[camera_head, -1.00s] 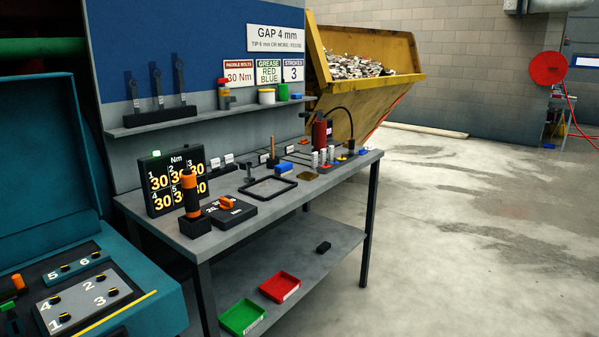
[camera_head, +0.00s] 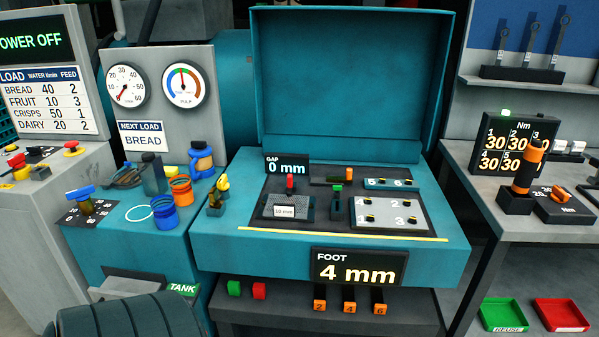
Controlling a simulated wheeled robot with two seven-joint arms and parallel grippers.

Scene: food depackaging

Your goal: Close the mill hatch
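The mill hatch (camera_head: 350,85) is a large teal lid that stands open and upright at the back of the teal mill housing (camera_head: 330,252). The opening in front of it shows a dark deck with a grey plate (camera_head: 393,216) numbered 1 to 4 and a red-topped lever (camera_head: 290,184). A small sign reads GAP 0 mm (camera_head: 287,166), and a larger one on the front reads FOOT 4 mm (camera_head: 358,269). A yellow line (camera_head: 340,235) runs along the front edge. Neither of my grippers is in view.
Left of the mill is a teal ledge with blue and orange fittings (camera_head: 165,212) and two gauges (camera_head: 183,85) behind. A panel reads POWER OFF (camera_head: 28,42). The workbench (camera_head: 500,225) on the right carries an orange-handled tool (camera_head: 526,168). Green and red trays (camera_head: 505,314) lie below.

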